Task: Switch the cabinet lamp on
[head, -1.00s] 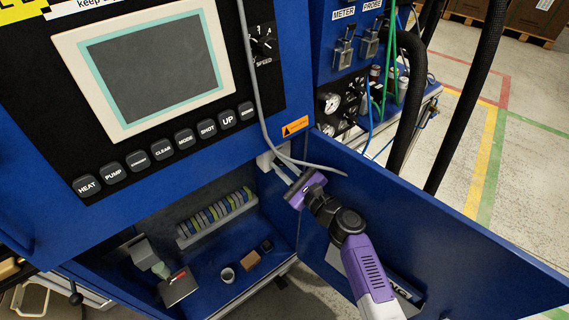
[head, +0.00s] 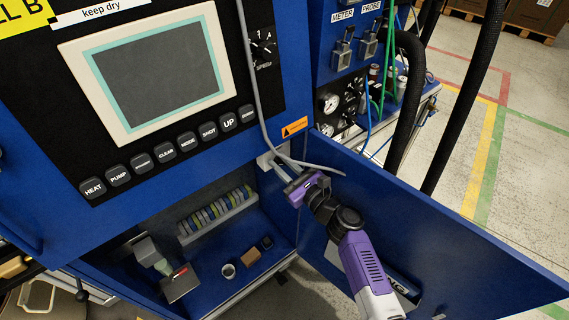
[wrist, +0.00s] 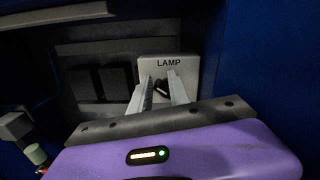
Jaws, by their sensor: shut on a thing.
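The lamp switch is a pale grey box marked LAMP (wrist: 184,70) on the cabinet's inner wall in the wrist view. A small dark knob sits low on its face, between my fingertips. In the head view the box (head: 265,160) shows at the upper right corner of the cabinet opening, partly behind a grey cable. My gripper (head: 275,167) reaches it past the open door. In the wrist view my gripper (wrist: 161,92) is shut on the knob, one finger on each side. The knob's exact angle is hard to read, and no lit lamp is visible.
The open blue door (head: 440,225) stands right beside my arm. A grey cable (head: 270,143) hangs down over the front near my gripper. Inside the cabinet are a row of coloured terminals (head: 216,212), a cup (head: 228,271) and a small brown block (head: 251,257).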

